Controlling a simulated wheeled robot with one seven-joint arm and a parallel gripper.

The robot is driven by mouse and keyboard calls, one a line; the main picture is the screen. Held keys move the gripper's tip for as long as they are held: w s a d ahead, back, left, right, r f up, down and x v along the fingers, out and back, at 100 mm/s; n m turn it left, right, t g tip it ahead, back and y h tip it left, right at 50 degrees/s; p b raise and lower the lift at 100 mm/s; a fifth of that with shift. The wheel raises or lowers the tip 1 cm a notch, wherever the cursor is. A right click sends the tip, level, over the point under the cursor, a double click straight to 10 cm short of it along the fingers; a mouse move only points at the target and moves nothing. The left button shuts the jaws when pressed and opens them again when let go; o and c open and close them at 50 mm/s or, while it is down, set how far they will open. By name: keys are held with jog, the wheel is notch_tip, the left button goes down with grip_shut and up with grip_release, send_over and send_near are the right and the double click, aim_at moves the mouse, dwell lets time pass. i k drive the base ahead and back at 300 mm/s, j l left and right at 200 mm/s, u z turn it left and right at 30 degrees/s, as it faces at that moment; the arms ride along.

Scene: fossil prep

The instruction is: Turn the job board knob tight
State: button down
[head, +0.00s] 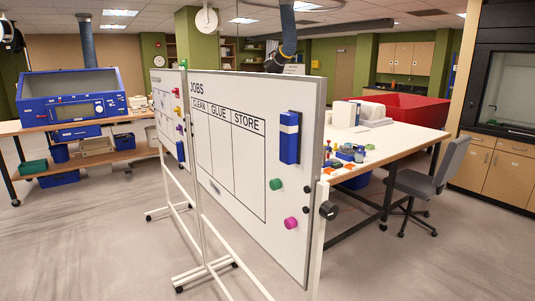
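The job board (235,150) is a white board on a wheeled white stand in the middle of the head view. It is headed JOBS, with columns CLEAN, GLUE and STORE. A black knob (328,210) sticks out at the board's right edge, by the white post. The picture does not show whether it is tight or loose. A green round piece (276,184) and a magenta one (291,223) sit on the board's face. A blue holder (289,137) is on its upper right. My gripper is not in view.
A second board (168,110) with coloured pieces stands close on the left. A white-topped table (400,145) with small items is behind on the right, with a grey chair (430,185) beside it. A blue cabinet (75,100) stands far left. Grey floor in front is open.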

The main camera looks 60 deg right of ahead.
aim_at(329, 210)
jog(key=z, duration=1.6)
